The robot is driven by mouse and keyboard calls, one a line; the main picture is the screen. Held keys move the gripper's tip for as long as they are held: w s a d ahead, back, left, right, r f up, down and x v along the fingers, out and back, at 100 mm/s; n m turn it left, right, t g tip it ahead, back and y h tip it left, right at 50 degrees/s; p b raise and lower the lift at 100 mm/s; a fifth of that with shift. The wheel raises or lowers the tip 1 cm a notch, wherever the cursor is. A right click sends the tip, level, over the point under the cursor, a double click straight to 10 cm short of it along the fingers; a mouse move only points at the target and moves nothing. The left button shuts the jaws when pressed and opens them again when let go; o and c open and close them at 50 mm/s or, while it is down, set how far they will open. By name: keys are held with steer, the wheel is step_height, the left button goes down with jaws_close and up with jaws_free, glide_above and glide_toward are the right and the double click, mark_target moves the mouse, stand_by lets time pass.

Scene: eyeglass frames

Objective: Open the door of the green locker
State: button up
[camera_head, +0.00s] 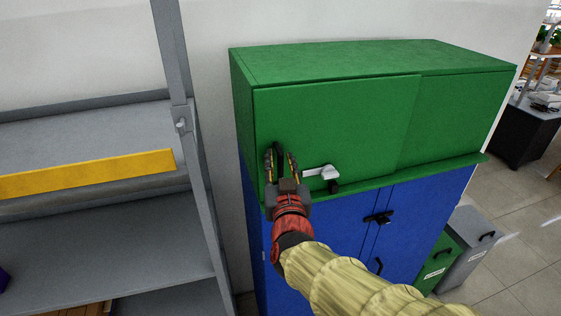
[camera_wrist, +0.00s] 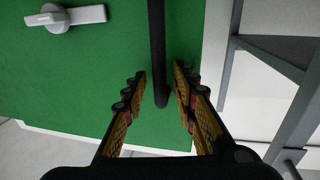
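The green locker (camera_head: 340,115) sits on top of a blue cabinet, and its front panels look closed. A black vertical bar handle (camera_head: 278,149) is on the left part of its front. A white lever latch (camera_head: 322,173) is to the right of my gripper; it also shows at the top left of the wrist view (camera_wrist: 68,17). My gripper (camera_head: 281,158) is at the black handle. In the wrist view the black handle (camera_wrist: 157,45) runs between my two open fingers (camera_wrist: 159,75), with a gap visible on the left and little on the right.
The blue cabinet (camera_head: 335,222) below has black handles. A grey metal shelf rack (camera_head: 195,150) with a yellow strip (camera_head: 90,173) stands close on the left. Green (camera_head: 435,262) and grey (camera_head: 468,240) bins stand at the right. Floor is free beyond them.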

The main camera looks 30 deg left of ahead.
steer(key=shift+c, duration=1.2)
steer(key=c, duration=0.4)
jaws_close()
steer(key=shift+r, duration=0.1)
